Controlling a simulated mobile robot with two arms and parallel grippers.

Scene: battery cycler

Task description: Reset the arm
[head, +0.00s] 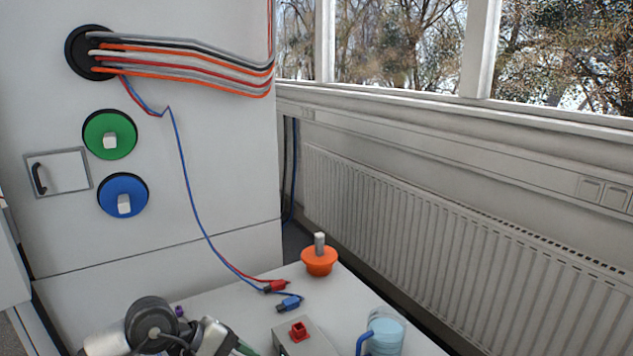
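My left arm (152,324) shows at the bottom left, in front of the near-left part of the white table (345,300). Its dark round joint and a pale link are visible. The grey part at its right end may be the gripper body, cut by the bottom edge; no fingertips can be made out. My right arm and gripper are not in view.
Behind stands a white cabinet (225,150) with green and blue discs.

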